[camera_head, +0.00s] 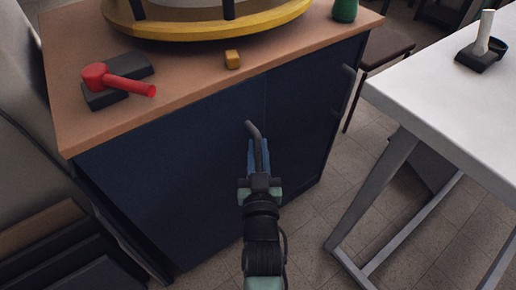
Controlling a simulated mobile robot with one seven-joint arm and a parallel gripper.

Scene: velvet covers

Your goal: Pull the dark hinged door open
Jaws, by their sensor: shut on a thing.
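The dark blue cabinet has a left front panel (165,170), which looks like the hinged door, and it appears flush with the front. A dark grey curved bar handle (251,129) stands out near the seam in the middle of the front. My gripper (258,150), with blue fingers, is shut on this handle from the front. The lower part of the handle is hidden by the fingers and wrist. Whether there is any small gap at the door's edge cannot be told.
A white table (440,90) stands close on the right. Bare tiled floor (310,220) lies between.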

